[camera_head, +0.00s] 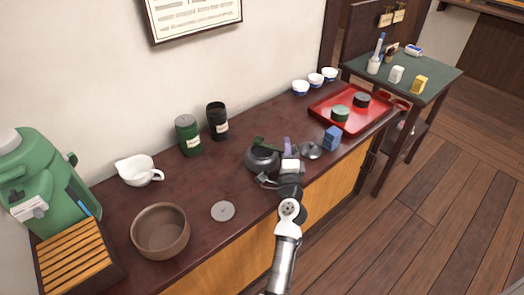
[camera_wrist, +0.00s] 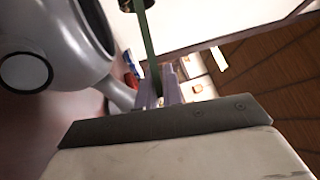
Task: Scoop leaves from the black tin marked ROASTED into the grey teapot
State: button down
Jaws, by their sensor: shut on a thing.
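The grey teapot (camera_head: 262,158) stands on the dark counter, with my gripper (camera_head: 288,147) just to its right. In the wrist view the teapot (camera_wrist: 75,35) fills the upper left, close to my gripper (camera_wrist: 160,92). My gripper is shut on a green-handled scoop (camera_wrist: 146,42). The scoop (camera_head: 261,143) reaches left over the top of the teapot. Its bowl is at the top edge of the wrist view; I cannot tell whether it holds leaves. The black tin (camera_head: 217,122), with a pale label, stands upright near the wall beside a green tin (camera_head: 189,136). The label is too small to read.
A metal lid (camera_head: 311,150) and a blue box (camera_head: 332,139) lie right of my gripper. A red tray (camera_head: 375,118) holds two round caps. A grey disc (camera_head: 222,211), a brown bowl (camera_head: 160,232) and a white pitcher (camera_head: 138,170) are to the left.

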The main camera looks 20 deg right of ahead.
jog(key=shift+f+m+b, duration=0.3)
jog(key=shift+m+b, duration=0.1)
jog(key=shift+b, duration=0.1)
jog(key=shift+r+m+h+b, duration=0.2)
jog(key=shift+m+h+b, duration=0.4)
jog(key=shift+m, duration=0.5)
notch_tip(320, 180, up, 5)
jog(key=m+h+p, duration=0.1)
jog(key=m+p, duration=0.1)
jog(key=p, duration=0.1)
jog(key=shift+m+h, duration=0.3)
jog(key=shift+m, duration=0.1)
dwell(0.4)
jog(key=shift+m+h, duration=0.3)
jog(key=shift+r+t+p, duration=0.1)
jog(key=shift+t+p, duration=0.2)
